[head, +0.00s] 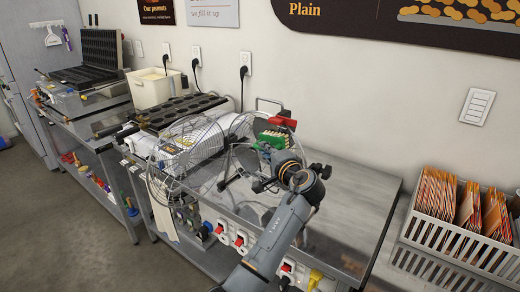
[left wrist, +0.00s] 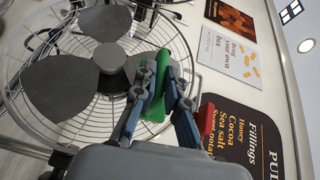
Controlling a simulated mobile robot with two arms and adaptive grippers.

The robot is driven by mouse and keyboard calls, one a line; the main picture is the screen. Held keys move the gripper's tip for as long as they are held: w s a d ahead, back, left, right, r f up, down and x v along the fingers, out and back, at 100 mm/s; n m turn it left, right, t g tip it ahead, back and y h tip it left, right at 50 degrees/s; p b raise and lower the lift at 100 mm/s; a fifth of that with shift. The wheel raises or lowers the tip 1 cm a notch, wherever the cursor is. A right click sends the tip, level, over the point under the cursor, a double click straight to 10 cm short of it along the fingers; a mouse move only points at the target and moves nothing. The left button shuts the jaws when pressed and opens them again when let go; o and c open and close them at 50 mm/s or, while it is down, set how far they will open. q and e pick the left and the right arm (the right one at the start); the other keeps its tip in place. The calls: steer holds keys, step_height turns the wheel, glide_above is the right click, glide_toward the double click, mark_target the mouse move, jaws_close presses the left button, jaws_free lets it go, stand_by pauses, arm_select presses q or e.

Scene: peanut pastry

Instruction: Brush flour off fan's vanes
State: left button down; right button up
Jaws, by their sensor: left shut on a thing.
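The fan (left wrist: 112,58) fills the left half of the left wrist view, with dark grey vanes (left wrist: 67,88) around a grey hub. Its wire cage rings the vanes. In the head view a round wire cage (head: 183,157) stands on the steel counter, left of my left gripper (head: 272,160). That gripper is shut on a green tool (left wrist: 156,108), which looks like the brush; it also shows in the head view (head: 272,140). The tool is close in front of the fan; whether it touches a vane I cannot tell. Any flour is too small to see.
A red part (head: 283,122) shows beside the green tool. A waffle-type iron (head: 187,112) and a cream bin (head: 152,88) stand behind and left on the counter. A white crate of packets (head: 457,220) is at the right. The counter's right end (head: 350,190) is clear.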

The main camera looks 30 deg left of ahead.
arm_select(q)
steer(key=w+a+p, duration=0.1)
steer(key=a, duration=0.9)
steer(key=shift+w+a, duration=0.25)
steer(key=shift+a, duration=0.05)
stand_by(0.7)
steer(key=s+p, duration=0.4)
steer(key=s, duration=0.2)
steer(key=shift+a, duration=0.45)
steer(key=shift+s+p, duration=0.1)
steer(key=shift+p, duration=0.2)
